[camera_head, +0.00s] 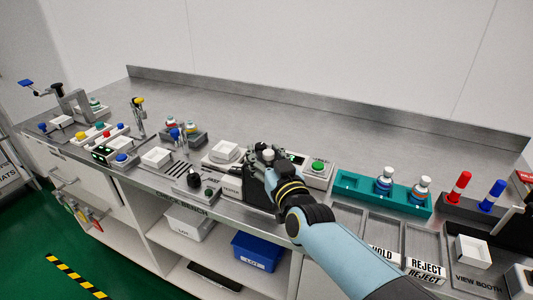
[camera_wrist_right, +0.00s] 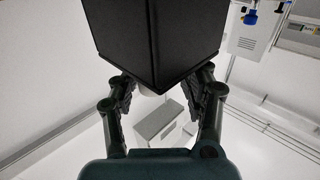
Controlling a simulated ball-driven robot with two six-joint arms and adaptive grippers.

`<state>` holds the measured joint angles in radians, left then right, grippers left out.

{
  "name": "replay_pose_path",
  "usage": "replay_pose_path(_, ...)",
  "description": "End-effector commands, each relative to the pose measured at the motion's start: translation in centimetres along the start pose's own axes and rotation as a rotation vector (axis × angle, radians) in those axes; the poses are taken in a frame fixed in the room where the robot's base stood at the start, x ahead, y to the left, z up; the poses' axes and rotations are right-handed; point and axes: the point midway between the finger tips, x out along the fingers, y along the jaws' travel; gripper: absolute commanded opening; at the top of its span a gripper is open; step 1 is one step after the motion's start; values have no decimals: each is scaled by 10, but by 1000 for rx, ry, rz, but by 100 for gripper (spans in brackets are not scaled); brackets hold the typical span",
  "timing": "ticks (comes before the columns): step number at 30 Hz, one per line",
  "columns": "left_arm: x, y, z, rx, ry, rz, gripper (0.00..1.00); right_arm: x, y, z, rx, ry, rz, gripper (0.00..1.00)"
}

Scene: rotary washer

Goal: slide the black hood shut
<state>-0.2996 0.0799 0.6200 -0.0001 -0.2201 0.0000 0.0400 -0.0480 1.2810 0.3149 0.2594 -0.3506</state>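The black hood (camera_head: 255,188) stands at the tester on the check bench, partly covered by my right gripper in the head view. In the right wrist view the hood (camera_wrist_right: 157,35) is a large dark block at the top, its lower corner reaching between my fingers. My right gripper (camera_head: 268,157) is over the hood; in the wrist view its fingers (camera_wrist_right: 158,88) are spread apart on either side of a pale round knob (camera_wrist_right: 148,91), which the hood partly hides. I cannot tell whether a finger touches the hood. My left gripper is not in view.
A box with a green button (camera_head: 318,166) stands right of the gripper. A teal tray (camera_head: 357,188) with two bottles and grey HOLD and REJECT trays are further right. The bench's back strip is clear.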

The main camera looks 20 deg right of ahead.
Motion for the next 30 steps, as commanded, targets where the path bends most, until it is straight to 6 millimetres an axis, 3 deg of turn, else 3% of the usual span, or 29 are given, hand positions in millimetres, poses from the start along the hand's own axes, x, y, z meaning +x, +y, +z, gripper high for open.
replay_pose_path(7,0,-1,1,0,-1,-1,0,0,1,-2,-1,5,1,49)
replay_pose_path(11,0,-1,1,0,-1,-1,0,-10,1,-1,-1,4,1,49)
replay_pose_path(24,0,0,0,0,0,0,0,-100,0,0,0,2,1,49)
replay_pose_path(30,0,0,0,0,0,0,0,-118,0,0,-1,2,0,49)
